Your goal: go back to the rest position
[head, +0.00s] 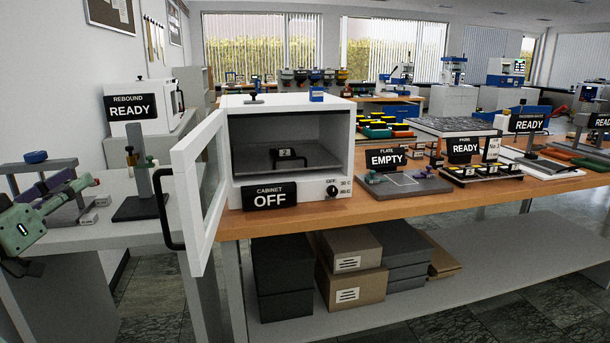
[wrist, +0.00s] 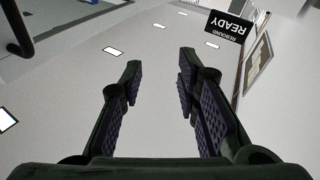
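My gripper (wrist: 160,62) shows in the wrist view with its two dark padded fingers apart. Nothing is between them. The wrist view is upside down and looks past the fingers at the ceiling with its lights. The cabinet's sign (head: 270,196) reads OFF.
The open door's black handle (head: 163,208) sticks out near my arm. A dark stand (head: 143,195) is on the left bench, with the REBOUND READY sign (head: 130,107) behind. The plate fixture (head: 405,187) reads EMPTY.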

